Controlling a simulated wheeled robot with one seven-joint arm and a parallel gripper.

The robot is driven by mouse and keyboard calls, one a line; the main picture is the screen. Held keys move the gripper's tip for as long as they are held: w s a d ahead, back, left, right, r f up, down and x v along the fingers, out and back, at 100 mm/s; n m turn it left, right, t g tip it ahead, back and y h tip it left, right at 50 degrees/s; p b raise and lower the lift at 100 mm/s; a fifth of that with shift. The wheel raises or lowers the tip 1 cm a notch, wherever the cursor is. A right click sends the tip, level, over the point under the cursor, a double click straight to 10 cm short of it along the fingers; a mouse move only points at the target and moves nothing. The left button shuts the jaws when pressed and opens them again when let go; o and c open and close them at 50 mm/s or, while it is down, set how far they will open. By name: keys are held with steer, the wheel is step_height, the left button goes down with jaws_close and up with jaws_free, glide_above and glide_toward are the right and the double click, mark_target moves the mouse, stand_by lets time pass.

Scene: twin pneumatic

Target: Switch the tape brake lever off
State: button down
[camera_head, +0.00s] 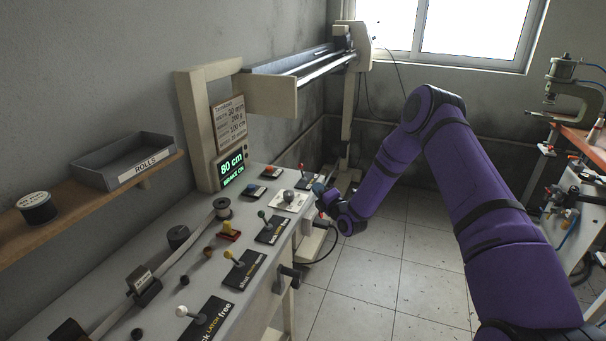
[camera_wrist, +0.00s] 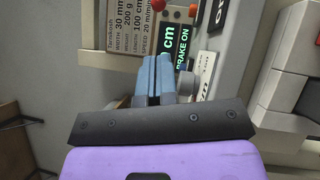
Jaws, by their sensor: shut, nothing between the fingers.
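The display (camera_head: 231,167) on the cream post reads "80 cm" and "BRAKE ON" in green; it also shows in the wrist view (camera_wrist: 182,50). Several levers stand on the bench panel. A red-knobbed lever (camera_head: 302,167) is at the far end, near my gripper (camera_head: 319,187). A dark-knobbed lever (camera_head: 263,215) stands on a black labelled plate. Which one is the tape brake lever I cannot tell, as the labels are too small. In the wrist view my gripper (camera_wrist: 157,60) has its blue fingers together and empty. A rounded grey knob (camera_wrist: 186,84) is partly hidden behind them.
A grey ball-topped stick (camera_head: 288,195), a yellow lever (camera_head: 230,255) and a white-knobbed latch lever (camera_head: 182,311) line the bench (camera_head: 190,265). A shelf with a ROLLS tray (camera_head: 125,163) is at left. The tiled floor (camera_head: 390,265) right of the bench is open.

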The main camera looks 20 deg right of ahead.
mark_target(300, 166)
steer(key=shift+w, duration=0.15)
steer(key=x, duration=0.9)
steer(key=shift+w+a, duration=0.25)
steer(key=shift+w, duration=0.1)
steer(key=shift+r, duration=0.15)
steer(key=shift+w+d+r+m+g, duration=0.35)
steer(key=shift+w+r+m+g, duration=0.15)
steer(key=shift+m, duration=0.3)
steer(key=shift+w+d+r+m+g+h, duration=0.4)
steer(key=shift+w+r+m, duration=0.1)
steer(key=shift+m, duration=0.3)
steer(key=shift+w+d+r+m+g, duration=0.3)
steer(key=shift+w+d+m+g, duration=0.4)
steer(key=shift+m, duration=0.3)
steer(key=shift+w+d+m+g, duration=0.3)
steer(key=shift+w+m+g, duration=0.2)
steer(key=shift+w+g, duration=0.15)
steer(key=shift+w+d, duration=0.6)
steer(key=shift+w, duration=0.25)
steer(key=shift+d+r, duration=0.1)
